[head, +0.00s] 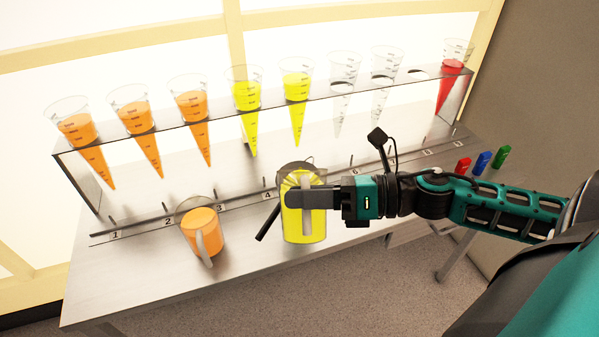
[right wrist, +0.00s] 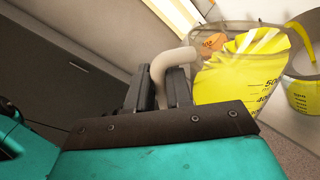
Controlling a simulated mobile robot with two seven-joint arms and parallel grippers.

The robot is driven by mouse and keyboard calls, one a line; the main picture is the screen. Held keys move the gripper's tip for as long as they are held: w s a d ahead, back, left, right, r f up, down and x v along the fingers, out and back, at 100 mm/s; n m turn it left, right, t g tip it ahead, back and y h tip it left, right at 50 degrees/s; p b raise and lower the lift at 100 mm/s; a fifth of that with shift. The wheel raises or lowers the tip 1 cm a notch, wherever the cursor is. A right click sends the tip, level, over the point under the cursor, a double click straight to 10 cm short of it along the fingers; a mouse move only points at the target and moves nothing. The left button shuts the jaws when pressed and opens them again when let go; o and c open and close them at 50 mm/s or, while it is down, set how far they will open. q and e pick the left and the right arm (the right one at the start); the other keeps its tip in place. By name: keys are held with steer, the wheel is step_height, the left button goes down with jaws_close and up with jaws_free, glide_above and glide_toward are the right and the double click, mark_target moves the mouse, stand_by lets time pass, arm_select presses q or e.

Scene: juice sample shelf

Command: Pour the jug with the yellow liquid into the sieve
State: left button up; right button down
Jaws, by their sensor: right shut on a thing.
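The clear jug with yellow liquid (head: 292,232) is in the middle of the head view, in front of the shelf, and looks roughly upright. My right gripper (head: 305,198) reaches it from the right and is shut on its pale handle. In the right wrist view the handle (right wrist: 170,70) runs between the dark fingers, with the yellow jug (right wrist: 235,85) beside them. A dark rounded rim (head: 296,165) shows just behind the jug and a black rod (head: 268,222) sticks out to its left; these may be the sieve, but the jug hides most of it. My left gripper is out of view.
A jug with orange liquid (head: 203,238) stands on the bench to the left. A clear rack (head: 330,98) behind holds several cones, with orange, yellow, no, or red liquid. A numbered rail (head: 235,197) crosses the bench. Red, blue (head: 482,162) and green small objects lie at right.

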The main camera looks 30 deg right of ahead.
mark_target(304, 175)
steer(key=shift+w+d+r+m, duration=0.2)
steer(key=shift+w+m, duration=0.2)
stand_by(0.8)
steer(key=shift+w+d+m, duration=0.1)
steer(key=shift+w+m, duration=0.05)
steer(key=shift+m, duration=0.15)
stand_by(0.5)
steer(key=shift+w+d+m+g, duration=0.15)
steer(key=shift+w+m+g, duration=0.1)
steer(key=shift+m+g, duration=0.05)
stand_by(1.0)
steer(key=shift+w+d+m+b, duration=0.1)
steer(key=shift+w+m+b, duration=0.05)
steer(key=shift+m+b, duration=0.2)
stand_by(0.9)
steer(key=shift+w+d+r+m, duration=0.15)
steer(key=shift+w+r+m, duration=0.1)
steer(key=shift+w, duration=0.05)
stand_by(1.4)
steer(key=s+n, duration=0.1)
steer(key=s+a+n+p, duration=0.1)
steer(key=shift+s+a+f+n, duration=0.15)
steer(key=shift+f+n, duration=0.2)
steer(key=shift+n, duration=0.05)
steer(key=shift+s+a+n, duration=0.1)
steer(key=shift+s+n, duration=0.1)
steer(key=shift+n, duration=0.1)
steer(key=shift+f, duration=0.15)
